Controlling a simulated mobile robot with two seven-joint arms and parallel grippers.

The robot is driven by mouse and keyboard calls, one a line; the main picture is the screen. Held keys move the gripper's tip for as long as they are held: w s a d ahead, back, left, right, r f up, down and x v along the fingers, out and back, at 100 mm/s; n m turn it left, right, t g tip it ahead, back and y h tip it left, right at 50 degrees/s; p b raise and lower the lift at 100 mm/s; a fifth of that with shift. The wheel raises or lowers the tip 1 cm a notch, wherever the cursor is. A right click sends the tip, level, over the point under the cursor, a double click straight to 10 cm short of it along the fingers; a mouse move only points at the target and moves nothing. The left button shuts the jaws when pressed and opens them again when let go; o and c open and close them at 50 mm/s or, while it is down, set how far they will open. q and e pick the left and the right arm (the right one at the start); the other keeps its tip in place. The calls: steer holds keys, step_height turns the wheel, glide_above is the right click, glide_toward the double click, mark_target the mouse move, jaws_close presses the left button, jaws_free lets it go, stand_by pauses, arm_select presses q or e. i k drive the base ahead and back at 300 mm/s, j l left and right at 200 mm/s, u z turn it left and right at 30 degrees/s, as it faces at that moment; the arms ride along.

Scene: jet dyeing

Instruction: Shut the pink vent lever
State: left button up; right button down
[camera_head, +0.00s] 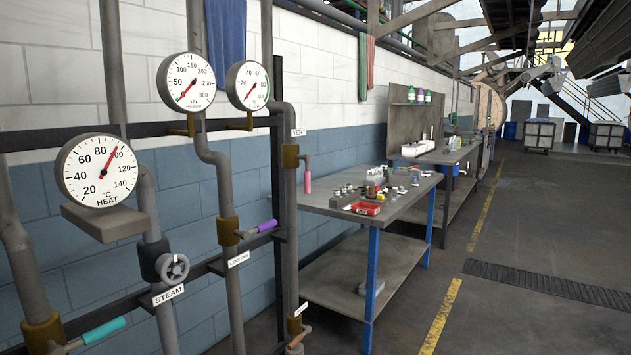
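The pink vent lever (307,181) hangs straight down beside its brass valve body (290,156) on the vertical vent pipe. A white tag reading VENT (298,132) sits just above the valve. The lever's upper end joins the valve on its right side. Neither of my grippers is in view, and nothing touches the lever.
A purple cooling lever (267,226), a grey steam handwheel (174,267) and a teal lever (103,331) sit on nearby pipes. Several gauges are above. A workbench (408,203) with small items stands right of the vent pipe. The floor (520,235) to the right is clear.

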mark_target(307, 176)
steer(key=i+l, duration=0.2)
steer(key=l, duration=0.15)
steer(key=i+l, duration=0.2)
steer(key=l, duration=0.15)
steer(key=i+l+u, duration=0.1)
steer(key=i+l, duration=0.15)
steer(key=l, duration=0.15)
steer(key=i+l, duration=0.15)
steer(key=l, duration=0.2)
